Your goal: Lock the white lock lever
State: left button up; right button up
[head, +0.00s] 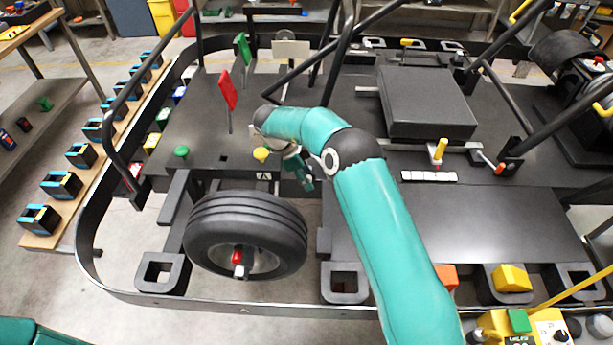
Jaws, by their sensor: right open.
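A white plate (291,49) on a thin stem stands upright near the back of the kart deck; I take it as the white lock lever. My left gripper is out of view.
A yellow knob (261,154) sits just left of my right gripper, and a green knob (182,152) further left. A black wheel (246,235) is in front. Black frame bars (322,50) cross near the white lever. A black box (425,102) stands to the right.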

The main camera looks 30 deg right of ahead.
jog(key=shift+r, duration=0.1)
jog(key=v, duration=1.1)
jog(key=shift+a+r, duration=0.25)
jog(key=shift+r, duration=0.05)
jog(key=shift+w, duration=0.15)
